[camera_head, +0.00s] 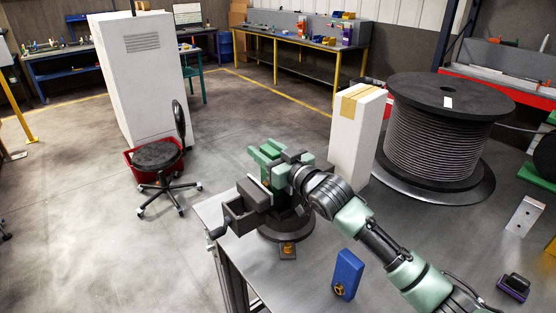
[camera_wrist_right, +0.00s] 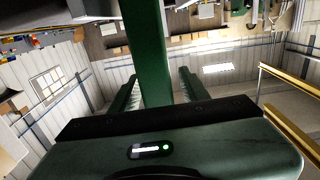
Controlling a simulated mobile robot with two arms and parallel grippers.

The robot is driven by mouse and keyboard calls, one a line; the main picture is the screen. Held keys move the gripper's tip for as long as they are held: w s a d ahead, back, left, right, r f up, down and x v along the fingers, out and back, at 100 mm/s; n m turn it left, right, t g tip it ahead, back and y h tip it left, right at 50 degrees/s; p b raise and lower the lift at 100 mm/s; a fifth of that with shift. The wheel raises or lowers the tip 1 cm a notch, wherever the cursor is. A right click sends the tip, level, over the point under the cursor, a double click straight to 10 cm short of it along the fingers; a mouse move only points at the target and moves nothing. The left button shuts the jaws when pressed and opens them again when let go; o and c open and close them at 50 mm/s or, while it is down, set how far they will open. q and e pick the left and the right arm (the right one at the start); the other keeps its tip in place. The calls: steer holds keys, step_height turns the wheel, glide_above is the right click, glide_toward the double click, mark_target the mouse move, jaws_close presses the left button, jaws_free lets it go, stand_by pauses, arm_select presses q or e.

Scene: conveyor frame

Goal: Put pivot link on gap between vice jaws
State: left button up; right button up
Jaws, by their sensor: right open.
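The grey vice (camera_head: 240,209) stands on the front table, its jaws partly covered by my right arm. My right gripper (camera_head: 262,157), with green fingers, is open above and just behind the vice jaws, pointing left. In the right wrist view its green fingers (camera_wrist_right: 160,88) show apart, with a wide green bar in front of them. A small orange-yellow bit (camera_head: 265,182) shows beside the jaws; I cannot tell whether it is the pivot link. A pale plate with dark holes (camera_head: 524,215) stands at the right; I cannot tell whether that is the link. My left gripper is not in view.
A blue block with a yellow knob (camera_head: 346,273) stands on the metal table (camera_head: 300,288) right of the vice. A white box (camera_head: 355,140) and a large cable spool (camera_head: 438,135) stand behind. A small purple-and-black item (camera_head: 514,286) lies at the right.

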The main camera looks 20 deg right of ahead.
steer(key=b+v, duration=0.2)
steer(key=v, duration=0.9)
steer(key=shift+s+b, duration=0.15)
steer(key=shift+b, duration=0.2)
